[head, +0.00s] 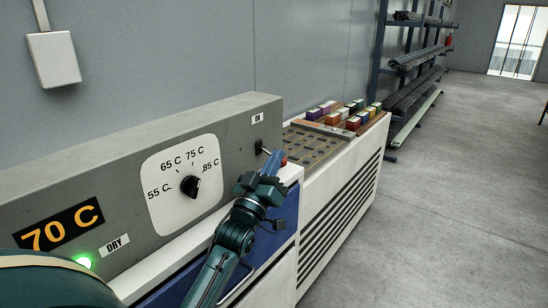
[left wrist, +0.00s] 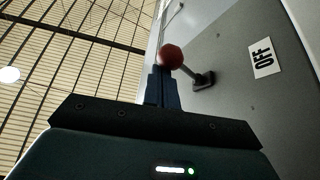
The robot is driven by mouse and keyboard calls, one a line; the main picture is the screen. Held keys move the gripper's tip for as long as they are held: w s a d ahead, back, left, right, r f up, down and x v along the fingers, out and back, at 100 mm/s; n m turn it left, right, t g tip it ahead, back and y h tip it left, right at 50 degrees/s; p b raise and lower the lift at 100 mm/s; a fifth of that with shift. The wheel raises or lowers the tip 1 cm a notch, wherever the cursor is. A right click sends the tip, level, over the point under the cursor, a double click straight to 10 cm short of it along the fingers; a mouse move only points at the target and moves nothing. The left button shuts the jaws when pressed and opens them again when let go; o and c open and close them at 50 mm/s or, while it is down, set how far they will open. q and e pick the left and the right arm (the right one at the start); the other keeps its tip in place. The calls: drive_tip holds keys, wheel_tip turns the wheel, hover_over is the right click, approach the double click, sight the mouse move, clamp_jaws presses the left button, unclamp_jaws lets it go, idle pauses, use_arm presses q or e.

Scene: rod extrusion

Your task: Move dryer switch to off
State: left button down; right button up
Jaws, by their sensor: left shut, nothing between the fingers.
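The dryer's grey control panel (head: 110,190) runs along the left of the head view. Its toggle switch (head: 263,149) is at the panel's right end, a short dark lever with a red ball tip. In the left wrist view the red ball (left wrist: 169,56) sits right at my fingertips, its lever (left wrist: 195,74) rising from a dark base. My right gripper is not in view.
A dial (head: 190,186) marked 55 to 85 C, an orange 70 C display (head: 60,230) and a lit green lamp (head: 84,262) by a DRY label are on the panel. A tray of coloured blocks (head: 335,115) lies beyond. Floor to the right is clear.

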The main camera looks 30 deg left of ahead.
use_arm(q)
drive_tip(key=shift+f, duration=0.25)
idle(0.6)
drive_tip(key=s+d+b, duration=0.1)
drive_tip(key=s, duration=1.2)
drive_tip(key=shift+d+f+b, duration=0.15)
drive_tip(key=shift+f+b, duration=0.15)
